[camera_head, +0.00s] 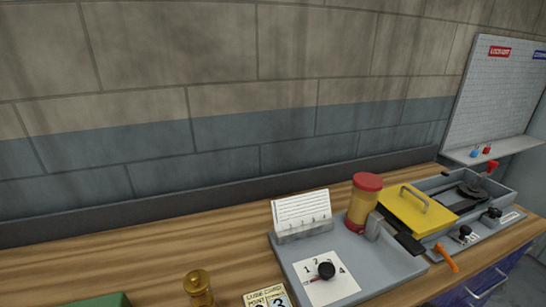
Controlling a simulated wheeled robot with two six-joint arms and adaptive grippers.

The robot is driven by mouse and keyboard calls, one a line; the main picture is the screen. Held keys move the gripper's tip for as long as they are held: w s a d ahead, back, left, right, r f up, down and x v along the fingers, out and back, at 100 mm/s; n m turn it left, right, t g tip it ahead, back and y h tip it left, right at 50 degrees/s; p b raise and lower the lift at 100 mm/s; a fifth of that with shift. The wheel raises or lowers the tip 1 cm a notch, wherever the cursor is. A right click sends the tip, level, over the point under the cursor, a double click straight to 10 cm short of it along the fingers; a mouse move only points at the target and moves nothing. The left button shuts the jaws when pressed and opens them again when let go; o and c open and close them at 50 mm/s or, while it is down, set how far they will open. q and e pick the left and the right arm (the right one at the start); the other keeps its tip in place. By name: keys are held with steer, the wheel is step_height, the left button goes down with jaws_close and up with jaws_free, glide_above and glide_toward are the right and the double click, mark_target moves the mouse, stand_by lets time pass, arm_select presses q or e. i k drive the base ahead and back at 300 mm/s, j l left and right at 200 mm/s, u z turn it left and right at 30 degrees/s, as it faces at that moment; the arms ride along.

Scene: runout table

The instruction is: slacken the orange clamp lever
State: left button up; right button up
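The orange clamp lever (447,257) is at the right of the table, at the front edge of the grey fixture. It points down toward the front right. A black knob (465,233) stands just behind it, and a yellow plate with a handle (417,210) lies to its upper left. Neither of my grippers shows in the head view, so nothing of mine is seen touching the lever.
A brass piece (198,287) and a green box (100,300) stand at the front left. The wooden table (150,262) is clear behind them.

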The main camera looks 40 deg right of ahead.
mark_target(439, 250)
steer(key=j+z, duration=0.1)
steer(key=z, duration=0.8)
steer(key=j+z, duration=0.1)
steer(key=z, duration=0.35)
steer(key=k+z, duration=0.1)
steer(key=z, duration=0.35)
steer(key=j+z, duration=0.1)
steer(key=z, duration=0.3)
steer(key=k+z, duration=0.1)
steer(key=z, duration=0.35)
